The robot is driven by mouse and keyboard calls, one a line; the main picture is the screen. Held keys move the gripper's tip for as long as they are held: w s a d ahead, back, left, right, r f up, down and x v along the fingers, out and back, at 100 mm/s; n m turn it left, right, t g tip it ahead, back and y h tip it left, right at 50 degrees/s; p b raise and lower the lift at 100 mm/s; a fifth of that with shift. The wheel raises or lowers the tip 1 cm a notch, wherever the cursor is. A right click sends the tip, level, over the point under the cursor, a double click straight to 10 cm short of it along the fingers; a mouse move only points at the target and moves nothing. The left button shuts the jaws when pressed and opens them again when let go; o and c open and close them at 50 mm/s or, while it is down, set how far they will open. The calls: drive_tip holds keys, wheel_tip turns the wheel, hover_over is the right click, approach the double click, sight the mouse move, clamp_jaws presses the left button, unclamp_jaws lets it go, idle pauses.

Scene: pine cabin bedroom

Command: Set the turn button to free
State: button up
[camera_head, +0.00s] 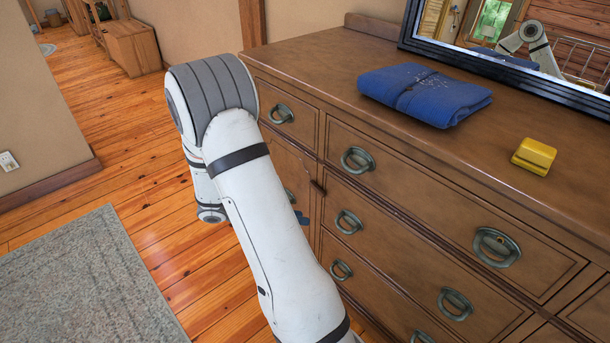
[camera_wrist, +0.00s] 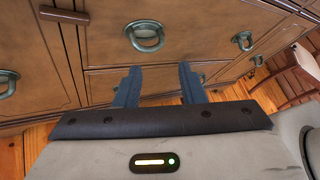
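The turn button (camera_head: 318,187) is a small dark wooden bar on the dresser front, by the seam between the left door (camera_head: 288,170) and the drawers. In the wrist view the turn button (camera_wrist: 63,15) is at the upper left and lies nearly level across the upright strip beside the door. My gripper (camera_wrist: 158,82) has two blue fingers, spread apart with nothing between them, in front of the drawers, to the right of and below the bar in that view. In the head view my arm hides most of the gripper; only a bluish bit shows.
On the dresser top (camera_head: 330,62) lie a folded blue cloth (camera_head: 425,93) and a yellow block (camera_head: 534,156), below a framed mirror (camera_head: 520,40). Ring handles, such as this drawer handle (camera_wrist: 144,36), stick out near the fingers. Open wood floor and a grey rug (camera_head: 85,280) lie left.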

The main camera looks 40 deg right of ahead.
drive_tip(key=w+d+f+n+t+h+p, duration=0.1)
drive_tip(key=w+d+n+t+h+p, duration=0.3)
drive_tip(key=n, duration=0.4)
drive_tip(key=n+t+h+p, duration=0.25)
drive_tip(key=n+p, duration=0.25)
drive_tip(key=n, duration=0.3)
approach(315, 190)
drive_tip(key=d, duration=0.1)
drive_tip(key=shift+t, duration=0.25)
drive_tip(key=d, duration=0.7)
drive_tip(key=shift+d+r, duration=0.15)
drive_tip(key=shift+r, duration=0.1)
clamp_jaws()
